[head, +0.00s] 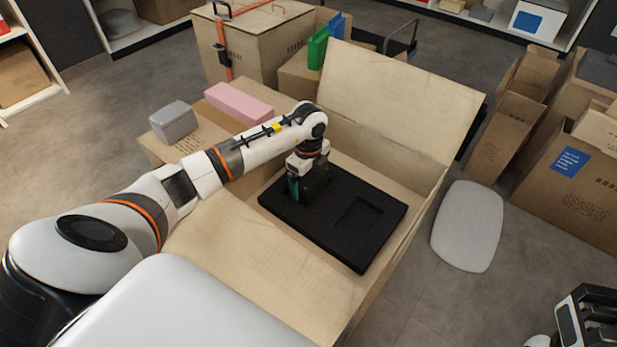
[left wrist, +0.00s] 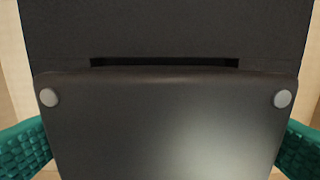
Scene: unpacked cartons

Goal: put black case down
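The black case (left wrist: 165,125) fills the lower half of the left wrist view, a dark smooth body with two grey round studs at its upper corners. The green finger pads of my left gripper (head: 305,188) lie against its two side edges. In the head view the case (head: 317,182) stands within the gripper, partly hidden, over the left part of a black foam insert (head: 330,230). Whether it touches the bottom of a recess is hidden. My right gripper (head: 590,318) is at the lower right corner, away from the box, its fingers unclear.
The insert lies in a large open carton (head: 395,105) with raised flaps. Its right recess (head: 358,213) is empty. A grey box (head: 173,122) and a pink block (head: 238,103) sit on cartons at left. A pale rounded panel (head: 468,227) lies right of the carton.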

